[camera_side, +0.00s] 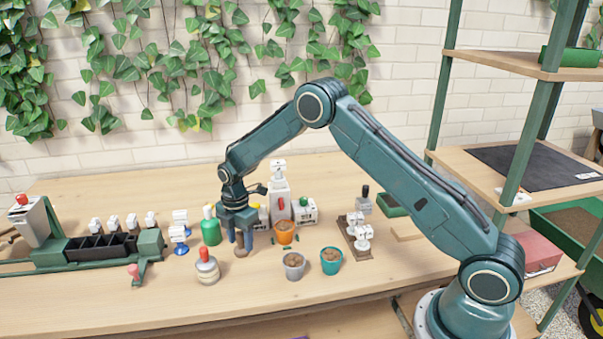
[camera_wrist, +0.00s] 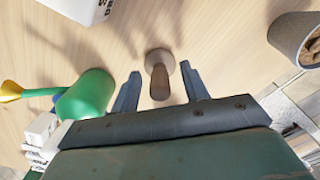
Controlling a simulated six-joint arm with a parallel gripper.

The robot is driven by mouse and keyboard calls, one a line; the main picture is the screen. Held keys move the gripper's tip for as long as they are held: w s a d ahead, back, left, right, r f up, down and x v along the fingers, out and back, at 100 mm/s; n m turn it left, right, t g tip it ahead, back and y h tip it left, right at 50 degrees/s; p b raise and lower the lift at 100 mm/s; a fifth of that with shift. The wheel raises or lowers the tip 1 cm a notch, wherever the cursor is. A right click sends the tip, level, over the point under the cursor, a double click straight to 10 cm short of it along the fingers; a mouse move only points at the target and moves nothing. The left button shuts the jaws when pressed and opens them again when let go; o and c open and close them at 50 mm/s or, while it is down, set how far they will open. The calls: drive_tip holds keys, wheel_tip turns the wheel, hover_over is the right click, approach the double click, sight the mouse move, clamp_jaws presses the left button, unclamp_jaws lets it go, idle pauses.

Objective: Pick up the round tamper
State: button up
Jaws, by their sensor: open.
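The round tamper (camera_wrist: 160,62) has a brown wooden handle and a wider round foot. In the wrist view it stands on the table between the two fingers of my gripper (camera_wrist: 159,76), apart from both, with its handle toward the camera. In the side view the tamper (camera_side: 241,251) shows as a small brown shape low between the fingers, its upper part hidden. There my gripper (camera_side: 240,240) points down over it. The jaws are open and hold nothing.
An orange pot (camera_side: 285,238), a grey pot (camera_side: 294,270) and a teal pot (camera_side: 331,266) stand to the right. The front table edge is clear.

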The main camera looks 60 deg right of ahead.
sight(239, 232)
drive_tip(key=shift+f, duration=0.2)
idle(0.3)
clamp_jaws()
drive_tip(key=shift+r, duration=0.15)
wheel_tip(239, 232, up, 20)
idle(0.8)
